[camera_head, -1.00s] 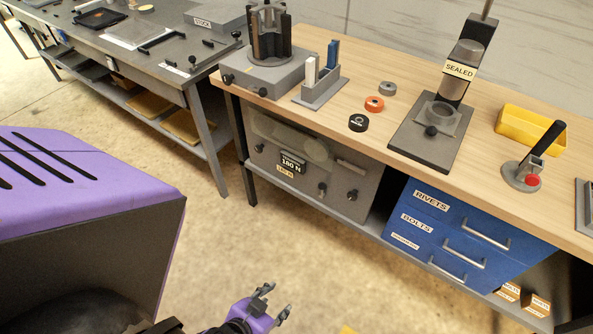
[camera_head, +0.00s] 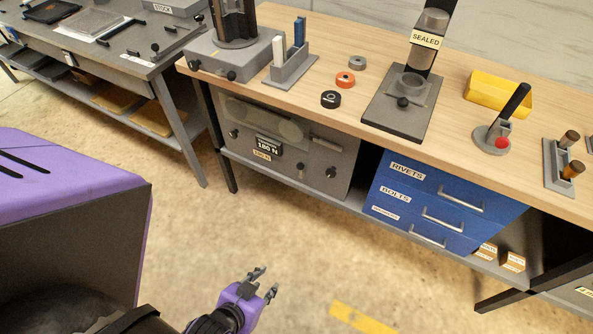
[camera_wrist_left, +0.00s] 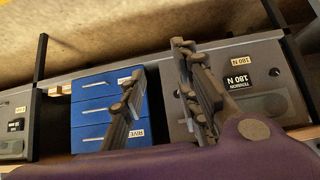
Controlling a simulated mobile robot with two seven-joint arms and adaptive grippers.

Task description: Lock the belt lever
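The grey belt unit (camera_head: 283,165) sits below the wooden bench top, left of the blue drawers. Its display (camera_head: 268,145) reads 180 N, with a yellowish label under it. Small dark knobs show on its front; I cannot tell which one is the belt lever or whether it is locked. The belt unit also shows in the left wrist view (camera_wrist_left: 254,65), partly behind a finger. My left gripper (camera_head: 266,281) is open and empty, over the floor in front of the bench and well apart from the unit. It also shows in the left wrist view (camera_wrist_left: 158,58). My right gripper is not in view.
Blue drawers (camera_head: 440,205) labelled rivets and bolts stand right of the unit. The bench top (camera_head: 330,125) holds a "sealed" stand (camera_head: 395,115), a yellow tray (camera_head: 497,97) and small rings. A grey table (camera_head: 115,55) stands left. The floor (camera_head: 200,225) before the bench is clear.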

